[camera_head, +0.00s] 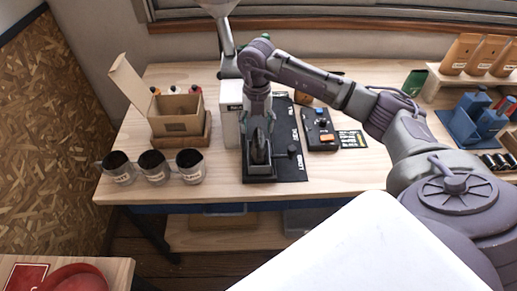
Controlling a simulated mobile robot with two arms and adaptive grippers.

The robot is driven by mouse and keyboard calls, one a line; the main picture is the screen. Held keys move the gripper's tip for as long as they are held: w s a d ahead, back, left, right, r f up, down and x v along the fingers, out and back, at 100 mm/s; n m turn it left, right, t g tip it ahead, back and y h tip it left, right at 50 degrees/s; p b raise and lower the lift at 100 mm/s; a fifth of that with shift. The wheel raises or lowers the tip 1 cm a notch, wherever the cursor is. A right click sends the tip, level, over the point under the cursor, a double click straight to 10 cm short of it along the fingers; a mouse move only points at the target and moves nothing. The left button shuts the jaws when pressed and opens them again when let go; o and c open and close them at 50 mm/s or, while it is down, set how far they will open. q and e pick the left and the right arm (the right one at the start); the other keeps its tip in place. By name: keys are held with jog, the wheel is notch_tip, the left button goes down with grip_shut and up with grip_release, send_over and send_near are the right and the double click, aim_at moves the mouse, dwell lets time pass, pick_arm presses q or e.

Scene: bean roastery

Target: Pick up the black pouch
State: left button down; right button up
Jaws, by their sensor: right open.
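A dark upright shape, which looks like the black pouch (260,152), stands on the near end of a black mat (290,172) on the wooden table. My right gripper (258,122) points down over it from behind. It is open, with one finger at each side of the pouch's upper part. I cannot tell whether the fingers touch it. The gripper hides some of the pouch's top. My left gripper is not in view.
A white box (232,128) stands close left of the gripper. A small dark device (320,130) lies right of the mat. Several labelled mugs (153,168) and an open carton (178,112) are left. A blue rack (470,120) and brown pouches (460,53) are right.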

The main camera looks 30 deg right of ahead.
jog(key=f, duration=0.1)
jog(key=f+p, duration=0.1)
jog(key=f, duration=0.1)
jog(key=shift+d+f, duration=0.15)
jog(key=shift+d, duration=0.1)
jog(key=shift+f, duration=0.2)
jog(key=shift+f, duration=0.25)
grip_shut()
dwell(0.4)
